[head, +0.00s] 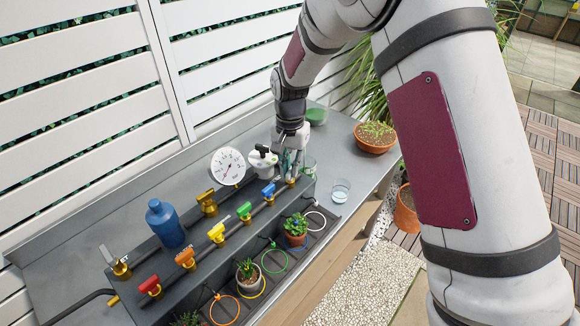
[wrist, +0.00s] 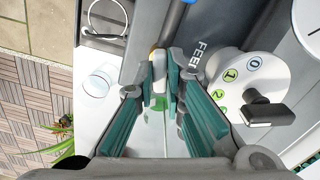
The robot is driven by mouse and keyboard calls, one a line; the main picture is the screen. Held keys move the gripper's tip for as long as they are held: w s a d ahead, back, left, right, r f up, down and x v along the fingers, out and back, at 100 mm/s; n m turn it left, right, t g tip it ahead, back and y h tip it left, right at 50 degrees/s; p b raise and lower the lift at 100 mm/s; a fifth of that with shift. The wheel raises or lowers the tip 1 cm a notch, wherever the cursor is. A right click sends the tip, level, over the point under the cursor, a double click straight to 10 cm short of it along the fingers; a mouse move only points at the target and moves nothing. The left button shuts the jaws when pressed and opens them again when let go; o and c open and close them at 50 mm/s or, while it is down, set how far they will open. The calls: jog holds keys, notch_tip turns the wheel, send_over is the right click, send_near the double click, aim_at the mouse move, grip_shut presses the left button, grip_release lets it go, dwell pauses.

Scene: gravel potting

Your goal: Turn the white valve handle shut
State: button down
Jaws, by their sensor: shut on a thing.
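My gripper (head: 291,163) points down at the far right end of the row of valves. In the wrist view its teal-padded fingers (wrist: 160,88) are closed together on the white valve handle (wrist: 159,70), a small pale piece between the tips. In the head view the fingers hide most of this handle, and a bit of its brass body (head: 291,181) shows below them. I cannot tell the handle's exact angle along the pipe.
Blue (head: 268,190), green (head: 244,211), yellow (head: 217,233), orange (head: 186,258) and red (head: 150,285) valve handles line the pipe to the left. A white dial with a black knob (head: 262,152) stands close beside my gripper. A gauge (head: 228,166), blue bottle (head: 165,224) and glass (head: 341,190) are nearby.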

aim_at(290, 170)
jog(key=shift+m, duration=1.9)
jog(key=c, duration=1.7)
grip_release()
jog(key=shift+o, duration=0.2)
notch_tip(290, 170, up, 12)
jog(key=shift+r, duration=0.1)
